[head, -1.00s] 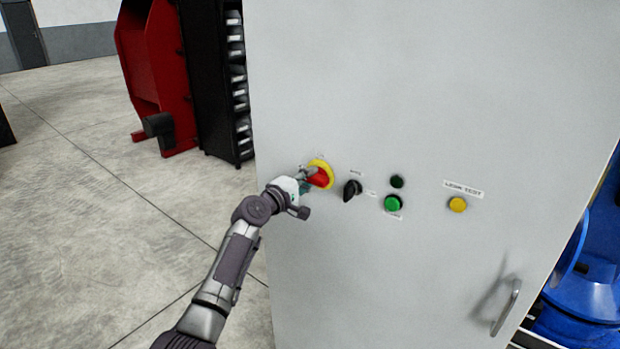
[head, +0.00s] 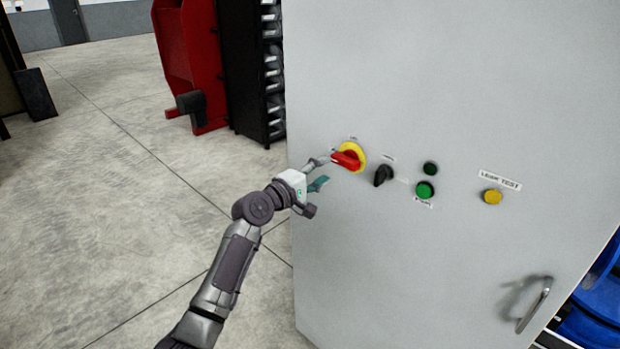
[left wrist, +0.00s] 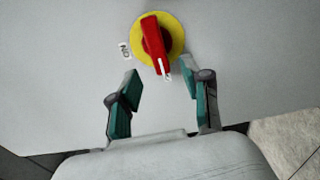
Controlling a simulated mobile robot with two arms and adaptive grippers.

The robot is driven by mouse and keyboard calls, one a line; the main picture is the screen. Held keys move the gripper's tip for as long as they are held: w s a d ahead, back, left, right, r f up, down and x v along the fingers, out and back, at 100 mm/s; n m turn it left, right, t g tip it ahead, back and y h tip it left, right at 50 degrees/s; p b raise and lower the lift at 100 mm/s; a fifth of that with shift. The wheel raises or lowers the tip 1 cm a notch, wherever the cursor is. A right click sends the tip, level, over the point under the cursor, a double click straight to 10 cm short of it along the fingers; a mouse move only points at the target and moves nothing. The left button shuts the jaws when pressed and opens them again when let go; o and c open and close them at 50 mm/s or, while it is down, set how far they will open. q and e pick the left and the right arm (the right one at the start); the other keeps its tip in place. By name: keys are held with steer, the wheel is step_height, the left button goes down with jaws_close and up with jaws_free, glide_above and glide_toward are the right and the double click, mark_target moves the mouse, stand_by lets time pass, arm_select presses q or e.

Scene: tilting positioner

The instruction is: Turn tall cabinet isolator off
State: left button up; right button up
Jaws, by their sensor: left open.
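The tall grey cabinet (head: 450,90) fills the right half of the head view. Its isolator is a red handle (head: 346,160) on a yellow round plate (head: 357,152). In the left wrist view the red handle (left wrist: 155,45) stands nearly upright in the picture, with a white mark at its lower end and an "ON" label (left wrist: 125,51) left of the plate. My left gripper (head: 320,173) is open and empty, just to the left of and below the handle in the head view. In the left wrist view its fingers (left wrist: 160,95) are spread below the handle, apart from it. My right gripper is not in view.
Right of the isolator are a black selector knob (head: 383,175), a green button (head: 425,190), a dark button (head: 431,168) and a yellow button (head: 492,197). A door handle (head: 535,304) sits lower right. A bin rack (head: 257,75) stands behind left; floor at left is clear.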

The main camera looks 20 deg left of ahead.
arm_select(q)
steer(key=v, duration=0.4)
steer(key=shift+s, duration=0.1)
stand_by(0.3)
